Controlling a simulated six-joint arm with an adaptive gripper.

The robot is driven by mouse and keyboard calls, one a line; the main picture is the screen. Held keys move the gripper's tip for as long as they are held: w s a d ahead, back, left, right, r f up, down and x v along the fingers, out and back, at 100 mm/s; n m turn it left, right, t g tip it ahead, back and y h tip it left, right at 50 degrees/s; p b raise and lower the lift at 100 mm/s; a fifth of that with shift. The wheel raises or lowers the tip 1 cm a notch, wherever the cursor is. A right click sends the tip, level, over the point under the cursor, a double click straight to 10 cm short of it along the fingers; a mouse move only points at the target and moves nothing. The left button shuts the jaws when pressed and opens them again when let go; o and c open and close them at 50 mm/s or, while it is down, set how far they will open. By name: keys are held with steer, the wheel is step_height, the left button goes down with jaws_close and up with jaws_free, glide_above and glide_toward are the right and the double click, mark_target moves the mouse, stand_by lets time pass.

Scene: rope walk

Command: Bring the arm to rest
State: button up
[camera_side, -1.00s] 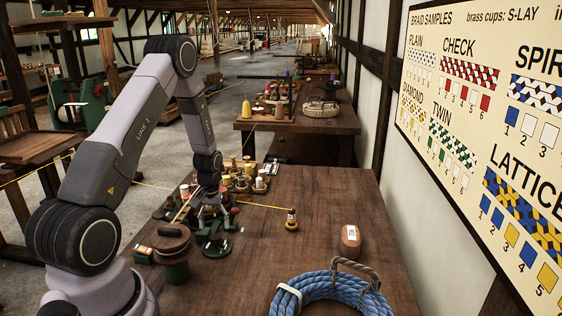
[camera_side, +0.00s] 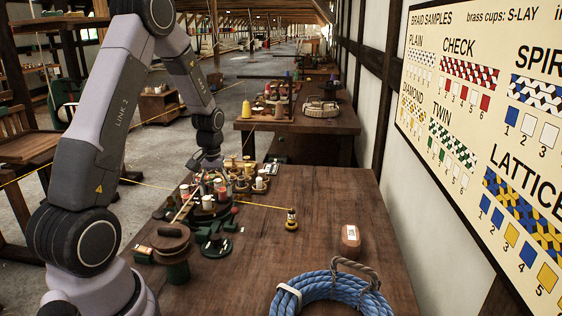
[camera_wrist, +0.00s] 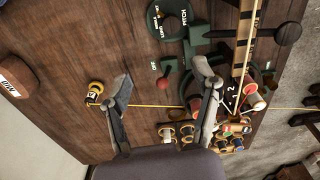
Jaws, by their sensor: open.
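My gripper (camera_side: 205,160) is raised above the far left part of the wooden bench (camera_side: 330,190), above and behind the green braiding device (camera_side: 215,245). In the wrist view, my gripper (camera_wrist: 162,78) has its two fingers spread wide with nothing between them. The bench top and part of the device show below the fingers. My arm is bent, with its elbow high at the top of the side view.
Several thread spools (camera_side: 245,180) crowd the device. A yellow strand runs across to a small yellow-based bobbin (camera_side: 291,220). A blue rope coil (camera_side: 330,296) and a brown block (camera_side: 351,240) lie at the right.

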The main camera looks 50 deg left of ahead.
steer(key=s+d+r+m+t, duration=0.3)
steer(key=d+r+m, duration=0.2)
steer(key=d+r, duration=0.9)
steer(key=s+d+r+m+t, duration=0.1)
steer(key=s+d+r+m, duration=0.1)
steer(key=s, duration=0.5)
steer(key=s+d+r+m+t, duration=0.1)
steer(key=s+d+r+m, duration=0.2)
steer(key=s+d+r, duration=0.2)
steer(key=shift+s+d+r, duration=0.15)
steer(key=shift+s+r, duration=0.55)
steer(key=shift+s, duration=0.25)
